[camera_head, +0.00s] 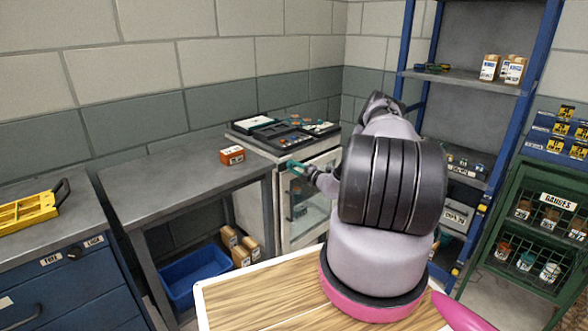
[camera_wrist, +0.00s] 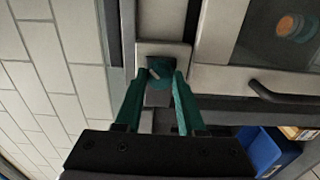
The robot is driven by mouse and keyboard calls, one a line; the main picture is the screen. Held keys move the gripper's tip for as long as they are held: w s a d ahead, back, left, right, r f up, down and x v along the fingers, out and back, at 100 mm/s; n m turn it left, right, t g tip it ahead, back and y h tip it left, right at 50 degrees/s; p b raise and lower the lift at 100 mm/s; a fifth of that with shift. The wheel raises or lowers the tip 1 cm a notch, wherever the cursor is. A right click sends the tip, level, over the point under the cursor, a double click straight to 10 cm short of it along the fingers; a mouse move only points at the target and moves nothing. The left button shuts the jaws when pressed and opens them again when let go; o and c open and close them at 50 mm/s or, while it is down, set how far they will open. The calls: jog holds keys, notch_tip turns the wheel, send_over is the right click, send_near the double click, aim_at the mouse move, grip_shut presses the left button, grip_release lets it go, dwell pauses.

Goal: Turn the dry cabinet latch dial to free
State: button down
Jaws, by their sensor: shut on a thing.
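The dry cabinet (camera_head: 308,212) is a pale cabinet with a glass door, in the middle of the head view. Its glass door also fills the upper right of the wrist view (camera_wrist: 225,65). The latch dial (camera_wrist: 160,73) is a dark round knob with a pale slanted mark, on a light plate (camera_wrist: 175,49) beside the door. My gripper (camera_wrist: 164,76) is shut on the dial, with one teal finger on each side. In the head view my gripper (camera_head: 293,168) is at the cabinet's front; the dial is hidden there. I cannot read any dial labels.
A grey table (camera_head: 165,180) with a small orange box (camera_head: 232,155) stands left of the cabinet. A blue bin (camera_head: 195,275) is below. A door handle (camera_wrist: 285,97) is close to my gripper's right.

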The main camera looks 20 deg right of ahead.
jog(key=shift+f, duration=0.1)
jog(key=c, duration=0.5)
grip_release()
jog(key=v, duration=1.1)
